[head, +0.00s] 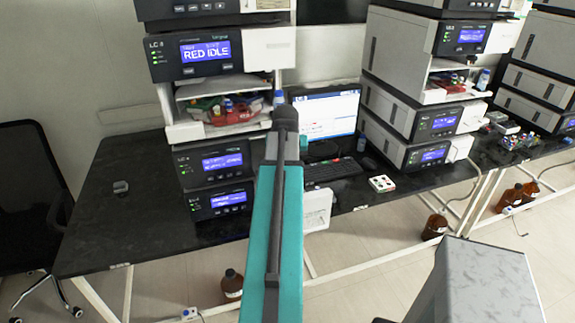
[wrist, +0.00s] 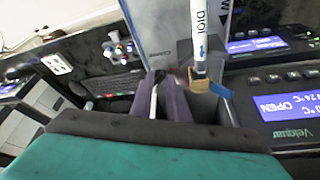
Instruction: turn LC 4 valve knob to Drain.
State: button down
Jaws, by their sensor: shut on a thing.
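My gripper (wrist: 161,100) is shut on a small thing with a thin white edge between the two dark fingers. It is at the place of the valve knob, but the knob's shape and pointer are mostly hidden. In the head view my teal arm reaches up to the right side of the left instrument stack (head: 185,65), and its end covers the valve. The label on this stack's display module looks like LC 4 but is blurred; its screen reads IDLE. No Drain mark is readable.
A monitor (head: 330,112) and keyboard (head: 333,170) are right of the stack. A second instrument stack (head: 412,50) stands further right. The black bench (head: 115,215) is mostly clear at left.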

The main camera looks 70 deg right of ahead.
jog(key=shift+d, duration=0.1)
jog(key=c, duration=1.7)
grip_release()
jog(key=shift+r, duration=0.1)
jog(key=shift+b+v, duration=1.65)
jog(key=shift+v, duration=5.2)
